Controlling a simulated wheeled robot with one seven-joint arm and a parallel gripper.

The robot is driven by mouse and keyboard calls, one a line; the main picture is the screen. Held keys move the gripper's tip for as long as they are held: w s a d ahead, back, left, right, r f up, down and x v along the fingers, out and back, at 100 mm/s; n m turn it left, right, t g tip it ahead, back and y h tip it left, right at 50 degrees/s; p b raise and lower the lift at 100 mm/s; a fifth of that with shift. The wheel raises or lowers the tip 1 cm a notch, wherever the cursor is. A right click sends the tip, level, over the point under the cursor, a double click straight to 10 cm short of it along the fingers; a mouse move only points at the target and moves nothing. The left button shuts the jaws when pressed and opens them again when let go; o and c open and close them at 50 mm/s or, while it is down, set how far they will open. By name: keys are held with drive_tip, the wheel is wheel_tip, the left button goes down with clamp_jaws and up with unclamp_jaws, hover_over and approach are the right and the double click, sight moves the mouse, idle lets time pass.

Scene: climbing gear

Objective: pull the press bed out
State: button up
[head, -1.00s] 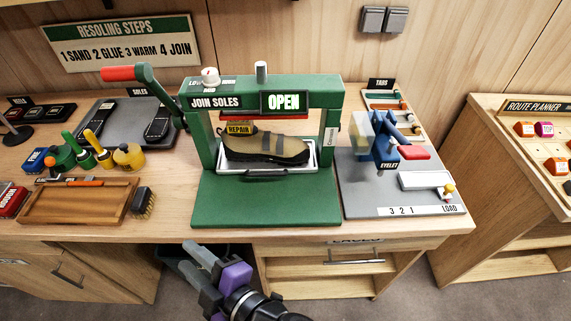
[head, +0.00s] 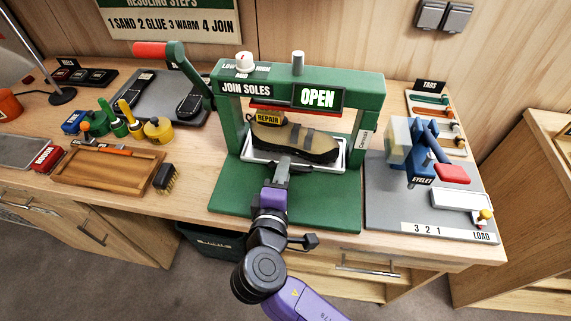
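The green press (head: 372,95), labelled JOIN SOLES with a lit OPEN display (head: 318,97), stands on the bench. Its press bed (head: 340,165) is a pale tray inside the frame. A tan and black climbing shoe (head: 300,140) with a yellow REPAIR tag lies on the bed, under the red pressing plate. My gripper (head: 284,165) is at the middle of the bed's front edge, above the green base plate (head: 325,205). It covers the place of the bed's dark front handle. I cannot tell whether its fingers are open or shut around that handle.
The press's lever with a red grip (head: 149,49) sticks out to the left. A blue eyelet tool (head: 420,150) stands on a grey board to the right. A wooden tray (head: 110,168) and a brush (head: 166,178) lie left.

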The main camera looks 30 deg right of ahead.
drive_tip(key=shift+x, duration=1.1)
clamp_jaws()
idle(0.7)
